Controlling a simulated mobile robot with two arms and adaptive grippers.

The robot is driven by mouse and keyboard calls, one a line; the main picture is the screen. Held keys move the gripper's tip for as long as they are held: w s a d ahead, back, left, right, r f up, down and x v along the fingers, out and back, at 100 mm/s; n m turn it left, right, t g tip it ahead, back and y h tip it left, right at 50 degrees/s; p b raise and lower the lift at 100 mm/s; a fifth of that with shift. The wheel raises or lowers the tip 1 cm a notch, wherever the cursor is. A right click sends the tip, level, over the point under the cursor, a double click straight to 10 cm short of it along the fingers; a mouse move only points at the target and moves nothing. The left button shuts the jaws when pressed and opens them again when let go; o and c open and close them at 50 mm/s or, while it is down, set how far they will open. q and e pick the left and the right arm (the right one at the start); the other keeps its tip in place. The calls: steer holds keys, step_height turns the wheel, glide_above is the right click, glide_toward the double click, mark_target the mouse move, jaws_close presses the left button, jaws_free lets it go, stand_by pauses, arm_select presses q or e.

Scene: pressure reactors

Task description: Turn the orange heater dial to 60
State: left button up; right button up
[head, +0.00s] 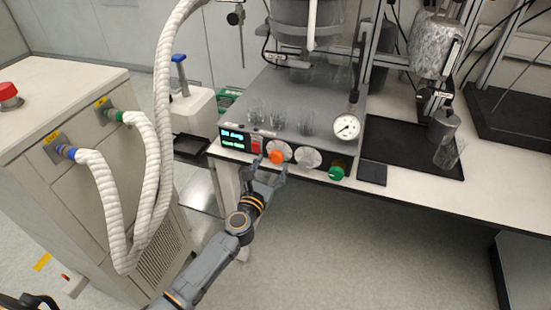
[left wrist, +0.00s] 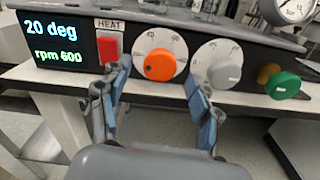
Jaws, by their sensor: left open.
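The orange heater dial (head: 277,157) sits on a white scale plate on the front panel of the reactor base. In the left wrist view the orange dial (left wrist: 160,65) shows large, just beyond and between my fingers. The display (left wrist: 62,42) reads "20 deg" and "rpm 600". My left gripper (head: 268,170) is open and empty, in front of the panel and just below the dial. Its two blue-padded fingers (left wrist: 157,90) are spread, apart from the dial. My right gripper is not in view.
A red square switch (left wrist: 108,46) under a HEAT label is left of the dial. A grey dial (left wrist: 222,66) and a green knob (left wrist: 283,85) are to its right. Glass beakers (head: 275,118) stand on the base. White hoses (head: 160,120) hang at the left.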

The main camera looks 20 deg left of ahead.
mark_target(275, 159)
arm_select(q)
steer(key=shift+w+d, duration=0.1)
steer(key=shift+w, duration=1.9)
steer(key=shift+c, duration=0.4)
steer(key=c, duration=1.1)
